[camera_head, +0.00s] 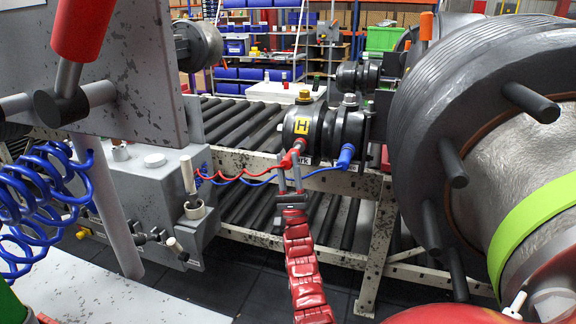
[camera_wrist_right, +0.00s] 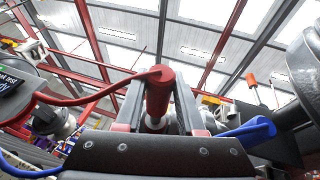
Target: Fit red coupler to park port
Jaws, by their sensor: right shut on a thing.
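The red coupler (camera_head: 291,157) is between the fingers of my right gripper (camera_head: 290,178), and its red hose trails left. In the right wrist view the red coupler (camera_wrist_right: 158,95) stands upright between the two grey fingers (camera_wrist_right: 158,112), with a pale end below it. In the head view it overlaps the lower left of the grey chamber (camera_head: 325,128), by a partly covered label ending in "rk". The park port itself is hidden, so I cannot tell whether the coupler touches or sits in it. A blue coupler (camera_head: 346,155) is at the chamber's right. My left gripper is not seen.
The red hose (camera_head: 235,176) and a blue hose run left to a grey box (camera_head: 150,190). A roller conveyor frame (camera_head: 340,183) lies behind my right arm. A large hub with black studs (camera_head: 450,150) fills the right. Coiled blue hose (camera_head: 45,200) hangs at left.

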